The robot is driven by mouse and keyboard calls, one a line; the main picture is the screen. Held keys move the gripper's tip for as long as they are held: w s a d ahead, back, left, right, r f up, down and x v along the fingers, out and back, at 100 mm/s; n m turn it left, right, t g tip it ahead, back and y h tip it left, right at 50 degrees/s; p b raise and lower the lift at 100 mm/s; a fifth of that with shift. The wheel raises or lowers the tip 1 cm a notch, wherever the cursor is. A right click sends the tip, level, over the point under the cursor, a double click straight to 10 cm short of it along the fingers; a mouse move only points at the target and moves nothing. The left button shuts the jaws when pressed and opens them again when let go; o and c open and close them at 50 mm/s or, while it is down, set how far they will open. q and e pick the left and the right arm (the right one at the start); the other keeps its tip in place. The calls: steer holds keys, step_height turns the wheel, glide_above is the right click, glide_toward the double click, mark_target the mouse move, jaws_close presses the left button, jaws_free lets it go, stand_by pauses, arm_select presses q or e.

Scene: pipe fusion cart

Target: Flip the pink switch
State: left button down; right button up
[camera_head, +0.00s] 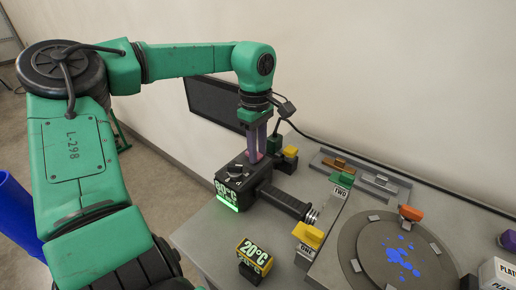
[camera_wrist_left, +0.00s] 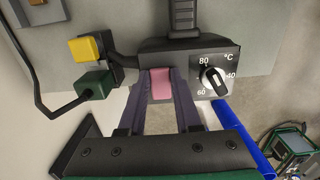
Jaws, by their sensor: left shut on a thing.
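The pink switch (camera_wrist_left: 161,84) sits on the edge of a black heating tool (camera_head: 237,180) and lies between the two purple fingers of my left gripper (camera_wrist_left: 162,78) in the left wrist view. In the head view, my left gripper (camera_head: 255,155) points down onto the back of the tool, and its fingers mostly hide the switch. The gripper is shut on the switch. A temperature dial (camera_wrist_left: 214,80) is just right of the fingers in the left wrist view. My right gripper is not in view.
A black handle (camera_head: 285,203) extends right from the tool. Yellow (camera_head: 290,151) and green (camera_head: 274,144) blocks with a cable stand behind it. A 20°C display block (camera_head: 254,260) is in front, and a round plate (camera_head: 395,252) is at right. A dark panel (camera_head: 212,100) is by the wall.

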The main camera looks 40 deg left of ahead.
arm_select(q)
steer(key=shift+a+r+h+p, duration=0.3)
steer(key=shift+h+p, duration=0.4)
steer(key=shift+h, duration=0.3)
steer(key=shift+a+h, duration=0.15)
steer(key=shift+h, duration=0.55)
steer(key=shift+f, duration=0.1)
steer(key=c, duration=0.6)
jaws_free()
steer(key=v, duration=1.4)
steer(key=shift+s+r+p, duration=0.3)
steer(key=shift+s, duration=0.05)
steer(key=shift+f, duration=0.1)
